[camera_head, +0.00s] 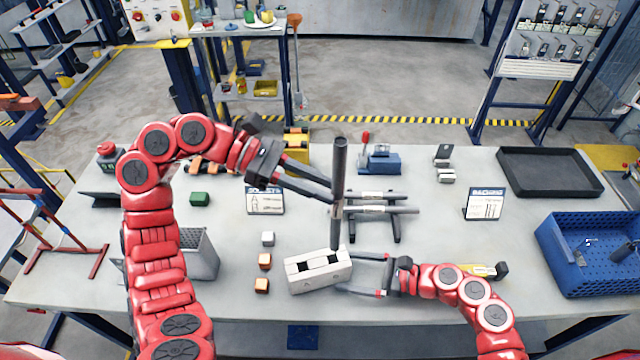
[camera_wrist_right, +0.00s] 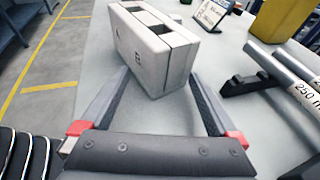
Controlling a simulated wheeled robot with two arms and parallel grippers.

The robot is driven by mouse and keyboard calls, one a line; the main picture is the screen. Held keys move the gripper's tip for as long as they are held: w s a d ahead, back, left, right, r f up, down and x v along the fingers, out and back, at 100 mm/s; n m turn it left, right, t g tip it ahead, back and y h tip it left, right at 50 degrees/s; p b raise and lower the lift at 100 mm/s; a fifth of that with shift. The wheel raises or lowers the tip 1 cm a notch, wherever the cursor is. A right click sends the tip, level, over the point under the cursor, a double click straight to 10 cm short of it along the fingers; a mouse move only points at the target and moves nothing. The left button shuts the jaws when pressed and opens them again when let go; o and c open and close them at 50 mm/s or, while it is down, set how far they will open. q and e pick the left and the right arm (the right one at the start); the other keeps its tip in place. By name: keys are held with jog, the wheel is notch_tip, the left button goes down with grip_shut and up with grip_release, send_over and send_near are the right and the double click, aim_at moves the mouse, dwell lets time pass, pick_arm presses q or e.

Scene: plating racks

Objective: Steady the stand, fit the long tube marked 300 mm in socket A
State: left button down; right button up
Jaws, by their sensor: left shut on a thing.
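A dark long tube (camera_head: 338,175) is held upright by my left gripper (camera_head: 332,197), which is shut on it. Its marking cannot be read. Its lower end shows just over the back right of the pale stand (camera_head: 318,280). The stand also shows in the right wrist view (camera_wrist_right: 150,60), with a letter B on its near part and two dark sockets in its top. No tube shows in these sockets there. My right gripper (camera_head: 345,273) is open at the stand's right end. Its fingers (camera_wrist_right: 158,85) point at the stand; contact cannot be told.
Behind the stand a dark rack (camera_head: 395,225) bears lying tubes, one marked 250 m... (camera_wrist_right: 308,92). Small blocks (camera_head: 264,261) lie left of the stand. A grey bin (camera_head: 200,255) stands further left. A blue crate (camera_head: 570,270) and a black tray (camera_head: 550,172) are at right.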

jog(key=shift+a, duration=0.15)
jog(key=shift+c, duration=0.2)
grip_shut()
dwell(0.5)
dwell(0.7)
jog(key=shift+o, duration=0.6)
grip_release()
